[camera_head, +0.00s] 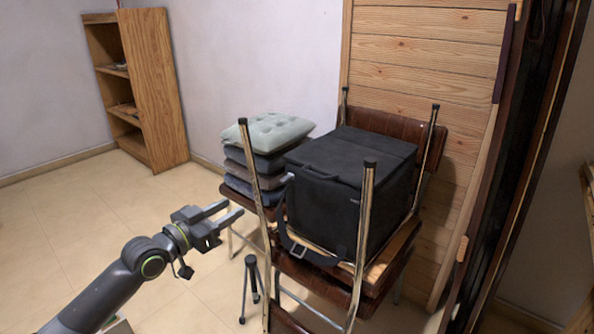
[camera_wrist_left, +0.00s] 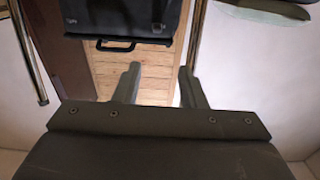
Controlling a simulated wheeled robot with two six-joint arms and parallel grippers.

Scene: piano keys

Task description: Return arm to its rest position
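My left arm comes in from the lower left in the head view. Its left gripper (camera_head: 230,212) is raised off the floor, left of the stacked chairs. The two fingers are apart with nothing between them. The left wrist view also shows the left gripper (camera_wrist_left: 160,78) with its fingers spread and empty, and a dark case beyond them. My right arm and gripper do not show in either view.
A black case (camera_head: 350,175) sits on stacked chairs with metal legs (camera_head: 366,225) pointing up, close to the left gripper. Folded cushions (camera_head: 268,133) lie on a chair behind. A wooden shelf (camera_head: 155,85) stands at the back left. The tiled floor (camera_head: 75,225) on the left is clear.

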